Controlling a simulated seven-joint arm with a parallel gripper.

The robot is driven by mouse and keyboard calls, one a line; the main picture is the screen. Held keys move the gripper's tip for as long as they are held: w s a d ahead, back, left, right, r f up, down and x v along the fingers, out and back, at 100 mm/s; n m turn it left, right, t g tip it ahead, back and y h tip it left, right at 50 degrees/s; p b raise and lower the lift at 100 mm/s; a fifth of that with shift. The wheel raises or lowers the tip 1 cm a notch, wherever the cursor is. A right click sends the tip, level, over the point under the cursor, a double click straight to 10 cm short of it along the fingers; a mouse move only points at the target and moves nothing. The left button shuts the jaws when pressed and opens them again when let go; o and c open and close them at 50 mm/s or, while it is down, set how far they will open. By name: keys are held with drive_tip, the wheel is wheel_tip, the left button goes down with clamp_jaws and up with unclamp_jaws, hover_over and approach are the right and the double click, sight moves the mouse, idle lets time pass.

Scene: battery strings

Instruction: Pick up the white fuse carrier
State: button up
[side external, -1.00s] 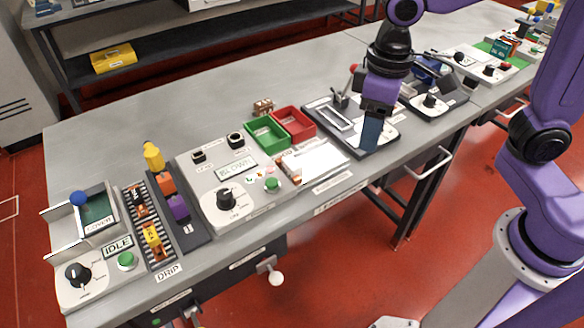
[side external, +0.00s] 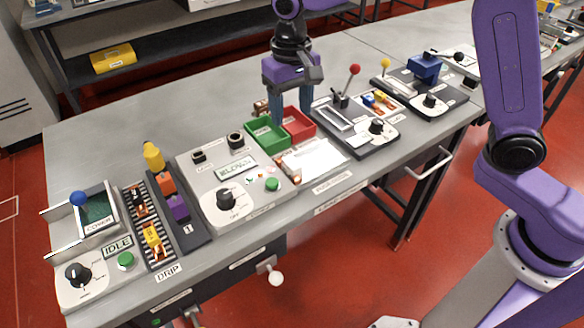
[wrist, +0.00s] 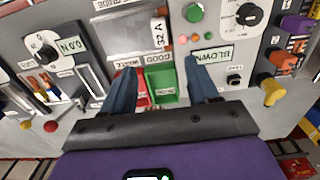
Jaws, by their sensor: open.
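The white fuse carrier (side external: 287,171) lies at the left edge of a white panel, in front of the green bin, with reddish-brown parts at its ends. In the wrist view the white piece marked 32A (wrist: 158,34) appears to be this carrier, just beyond the bins. My gripper (side external: 290,116) is open and empty, pointing down over the red and green bins, behind the carrier and apart from it.
A green bin (side external: 254,128) and a red bin (side external: 312,128) stand side by side. The panel with the BLOWN display (side external: 236,169) is to the left, with a knob and green button. A station with a red-knobbed lever (side external: 354,70) stands to the right.

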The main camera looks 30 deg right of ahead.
sight(292, 162)
wheel_tip(292, 162, down, 14)
drive_tip(key=shift+s, duration=0.15)
idle(0.5)
clamp_jaws()
drive_tip(key=shift+r, duration=0.1)
